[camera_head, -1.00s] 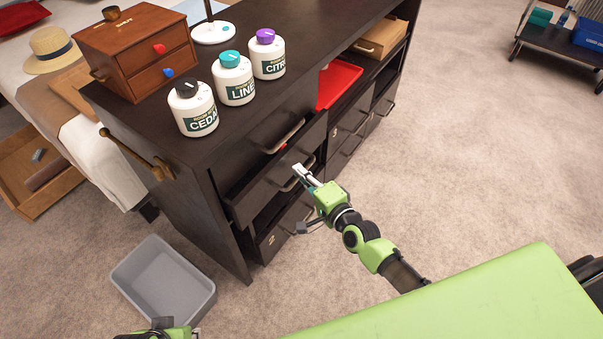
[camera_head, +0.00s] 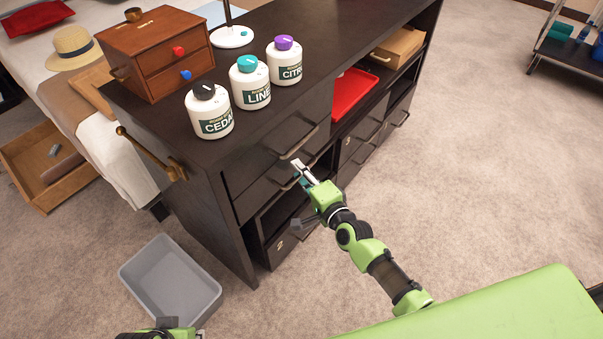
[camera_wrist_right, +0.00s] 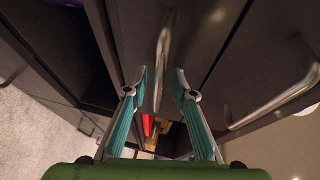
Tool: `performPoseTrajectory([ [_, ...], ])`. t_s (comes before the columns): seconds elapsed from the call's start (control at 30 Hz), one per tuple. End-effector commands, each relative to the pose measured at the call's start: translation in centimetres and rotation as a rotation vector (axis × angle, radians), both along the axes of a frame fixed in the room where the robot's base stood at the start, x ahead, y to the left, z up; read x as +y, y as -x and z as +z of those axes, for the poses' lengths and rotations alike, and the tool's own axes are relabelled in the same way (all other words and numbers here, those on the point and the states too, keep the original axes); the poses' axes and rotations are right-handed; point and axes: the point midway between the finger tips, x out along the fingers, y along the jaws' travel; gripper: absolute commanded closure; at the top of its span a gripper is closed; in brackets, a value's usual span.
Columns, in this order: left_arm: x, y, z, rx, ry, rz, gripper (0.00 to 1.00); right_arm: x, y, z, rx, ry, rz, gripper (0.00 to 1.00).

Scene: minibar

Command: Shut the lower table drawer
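The dark table has a stack of drawers at its near end. The upper drawer (camera_head: 270,155) is flush or nearly so. The lower drawer (camera_head: 262,192) below it now looks flush or nearly flush with the table front; I cannot tell whether a small gap stays. My right gripper (camera_head: 299,166) is at the lower drawer's handle (camera_head: 292,181). In the right wrist view, my right gripper (camera_wrist_right: 160,82) is open, its fingertips apart on either side of a metal handle (camera_wrist_right: 163,55). My left gripper (camera_head: 165,330) shows only partly at the bottom edge; its fingers are unclear.
Below is a dark open shelf and a drawer marked 2 (camera_head: 283,244). Several objects stand on top: three white bottles, such as the cedar one (camera_head: 209,112), and a brown box (camera_head: 155,52). A grey bin (camera_head: 171,284) stands on the floor.

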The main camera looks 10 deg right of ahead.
Motion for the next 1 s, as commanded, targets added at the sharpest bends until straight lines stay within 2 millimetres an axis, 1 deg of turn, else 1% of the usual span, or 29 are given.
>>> performPoseTrajectory([
  [0.07, 0.0, -0.1, 0.0, 0.000, -0.001, -0.002, 0.75, -0.1, 0.2, 0.0, 0.001, 0.000, 0.000, 0.75],
  [0.17, 0.0, -0.1, 0.0, 0.000, -0.001, -0.002, 0.75, -0.3, 1.1, 0.1, 0.001, 0.000, 0.000, 0.75],
  [0.27, 0.0, -0.1, 0.0, -0.001, 0.000, -0.001, 0.75, -0.7, 2.8, 0.3, 0.003, 0.000, 0.000, 0.75],
  [0.5, 0.0, 0.0, 0.0, -0.001, 0.000, 0.000, 0.75, -2.0, 7.7, 1.3, 0.003, 0.001, 0.001, 0.75],
  [0.6, 0.0, 0.0, 0.0, -0.001, 0.000, 0.000, 0.75, -2.5, 9.3, 1.6, 0.003, 0.001, 0.002, 0.75],
  [0.7, 0.0, 0.0, 0.0, -0.001, 0.000, 0.000, 0.75, -2.8, 10.5, 1.9, 0.002, 0.001, 0.001, 0.75],
  [0.8, 0.0, 0.0, 0.0, -0.001, 0.000, 0.000, 0.75, -3.0, 11.1, 2.0, 0.001, 0.001, 0.001, 0.75],
  [1.0, 0.0, 0.0, 0.0, -0.001, 0.000, 0.000, 0.75, -3.0, 11.3, 2.2, -0.001, 0.000, 0.001, 0.75],
])
